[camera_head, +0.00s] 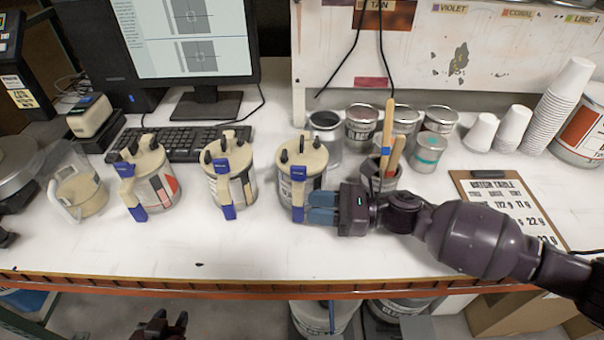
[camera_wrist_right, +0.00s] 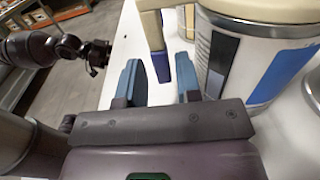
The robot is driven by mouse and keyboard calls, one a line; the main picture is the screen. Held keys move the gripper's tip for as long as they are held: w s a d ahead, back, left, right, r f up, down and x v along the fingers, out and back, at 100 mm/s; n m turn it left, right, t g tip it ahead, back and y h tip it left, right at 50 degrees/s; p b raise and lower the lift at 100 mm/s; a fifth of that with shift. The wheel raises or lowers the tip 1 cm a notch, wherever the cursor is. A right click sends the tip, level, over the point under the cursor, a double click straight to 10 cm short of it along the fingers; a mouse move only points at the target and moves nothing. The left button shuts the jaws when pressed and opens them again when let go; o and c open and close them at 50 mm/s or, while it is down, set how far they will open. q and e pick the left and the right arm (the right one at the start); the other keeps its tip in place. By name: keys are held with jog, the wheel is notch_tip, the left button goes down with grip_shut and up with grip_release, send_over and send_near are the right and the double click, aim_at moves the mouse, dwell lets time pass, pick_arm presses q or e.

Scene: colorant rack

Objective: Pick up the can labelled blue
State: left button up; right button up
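Three cans with beige lids and beige-and-blue handles stand in a row on the white bench: left (camera_head: 158,190), middle (camera_head: 238,185) and right (camera_head: 305,178). In the right wrist view the nearest can (camera_wrist_right: 250,95) carries a blue patch and a black one; no written label is readable. My right gripper (camera_head: 318,208) is beside the right can, at its lower handle. In the wrist view its fingers (camera_wrist_right: 160,80) are apart, with the handle (camera_wrist_right: 152,35) just beyond, in line with the gap.
A tin with wooden sticks (camera_head: 382,172) and several small tins stand behind my right wrist. A clipboard (camera_head: 500,205) lies under my right arm. A keyboard (camera_head: 180,143) is behind the cans, a clear jug (camera_head: 78,190) left. The bench front is clear.

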aim_at(298, 205)
jog(key=a+p, duration=0.1)
jog(key=a, duration=0.3)
jog(key=shift+w+a, duration=0.1)
jog(key=shift+w, duration=0.05)
grip_shut()
jog(key=shift+r, duration=0.15)
